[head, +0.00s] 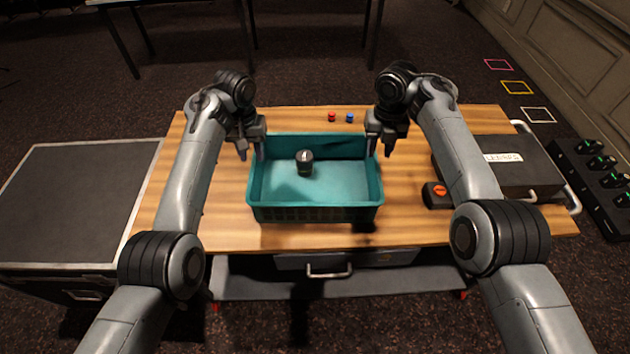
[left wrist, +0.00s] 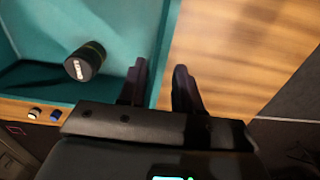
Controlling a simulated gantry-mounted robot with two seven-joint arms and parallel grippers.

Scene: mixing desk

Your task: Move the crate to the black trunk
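The teal crate (head: 315,213) sits on the wooden table with a small dark cylinder (head: 304,162) standing inside; both also show in the left wrist view, the crate (left wrist: 120,20) and the cylinder (left wrist: 85,62). My left gripper (head: 250,152) is open at the crate's left wall. In the left wrist view its fingers (left wrist: 160,88) are apart, with the wall's edge between them; I cannot tell whether they touch it. My right gripper (head: 380,147) is open at the crate's right wall, its fingers apart. The black trunk (head: 75,195) stands on the floor left of the table, its flat top bare.
The wooden table (head: 420,225) has a red (head: 332,117) and a blue (head: 350,118) small item behind the crate. A dark labelled case (head: 500,165) and an orange-knobbed box (head: 436,195) lie at the right. A black multi-socket unit (head: 600,175) stands beyond.

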